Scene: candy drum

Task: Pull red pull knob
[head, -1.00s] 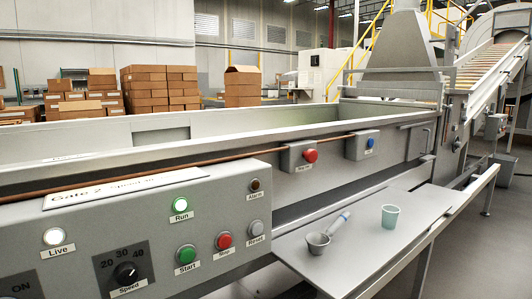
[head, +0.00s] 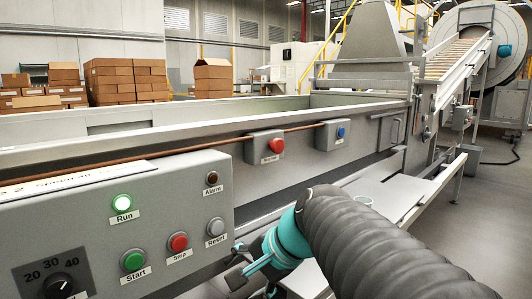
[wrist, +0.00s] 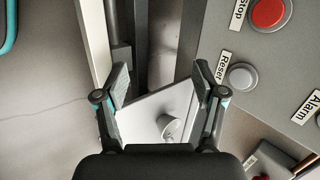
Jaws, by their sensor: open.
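The red knob (head: 277,146) sits on a small grey box on the side of the long trough, under a brown rod; its label is too small to read surely. My gripper (head: 248,258) is low in the head view, in front of the panel's right end, well below and nearer than the knob. In the wrist view my gripper (wrist: 161,72) has its fingers apart with nothing between the tips. A grey box (wrist: 285,160) is cut off at the lower right of that view, with a bit of red at the frame edge.
The panel holds a red Stop button (head: 178,242), green Start (head: 133,260), grey Reset (head: 216,227) and lit Run lamp (head: 122,203). A blue knob (head: 341,132) is right of the red knob.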

